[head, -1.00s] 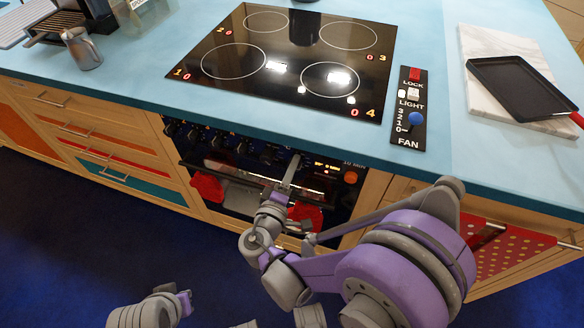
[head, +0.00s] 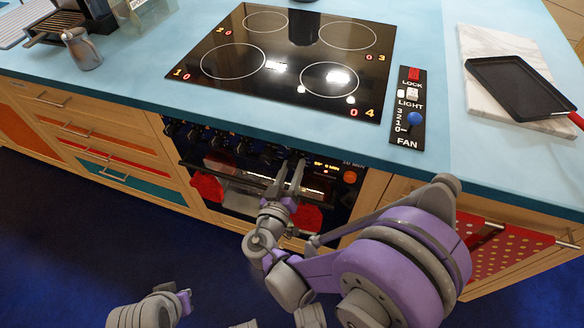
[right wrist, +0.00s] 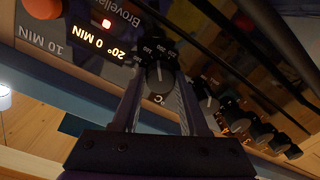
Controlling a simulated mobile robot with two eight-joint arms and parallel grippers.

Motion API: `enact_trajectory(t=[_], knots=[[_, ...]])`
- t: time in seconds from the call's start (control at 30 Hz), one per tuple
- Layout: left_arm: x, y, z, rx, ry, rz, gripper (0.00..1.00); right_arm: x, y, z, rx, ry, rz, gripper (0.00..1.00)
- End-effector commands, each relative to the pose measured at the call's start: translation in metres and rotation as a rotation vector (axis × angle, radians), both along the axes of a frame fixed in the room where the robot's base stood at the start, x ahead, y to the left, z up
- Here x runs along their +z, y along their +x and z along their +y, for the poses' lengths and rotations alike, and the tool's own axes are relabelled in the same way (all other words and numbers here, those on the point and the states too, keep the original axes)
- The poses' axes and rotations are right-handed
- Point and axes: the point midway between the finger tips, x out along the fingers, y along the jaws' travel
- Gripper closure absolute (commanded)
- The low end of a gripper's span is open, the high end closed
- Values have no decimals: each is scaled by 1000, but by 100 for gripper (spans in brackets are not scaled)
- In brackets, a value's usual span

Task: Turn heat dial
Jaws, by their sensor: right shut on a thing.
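The heat dial (right wrist: 160,76) is a black knob with a white pointer line, in a ring of temperature numbers with a °C mark. It sits on the oven's dark control panel, beside the lit display (right wrist: 100,40) reading "20° 0 MIN". My right gripper (head: 297,166) reaches the panel from below in the head view. Its two fingers stand on either side of the dial in the right wrist view (right wrist: 160,95) and are shut on it. In the head view the fingers largely hide the dial. Of my left arm only a grey and purple part shows at the bottom left; its fingers are not visible.
Several more black knobs (right wrist: 262,130) line the panel. An orange-red button (head: 350,177) is right of the display. The oven handle (head: 245,180) and red mitts (head: 207,187) are below. The counter edge and glass hob (head: 290,90) are above.

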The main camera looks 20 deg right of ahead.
Motion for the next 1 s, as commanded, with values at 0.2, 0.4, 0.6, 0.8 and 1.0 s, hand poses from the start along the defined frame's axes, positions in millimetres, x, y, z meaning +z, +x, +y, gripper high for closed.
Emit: enact_trajectory(t=[0.2,0.4,0.6,0.8,1.0], knots=[[0,0,0,0,0,0,100,0,0,0,1,92,-61,100],[0,0,0,0,0,0,100,0,0,0,1,134,-90,100],[0,0,0,0,0,0,100,-1,0,0,1,147,-98,100],[0,0,0,0,0,0,100,-1,0,0,1,147,-98,100],[0,0,0,0,0,0,100,0,0,0,1,146,-97,39]])
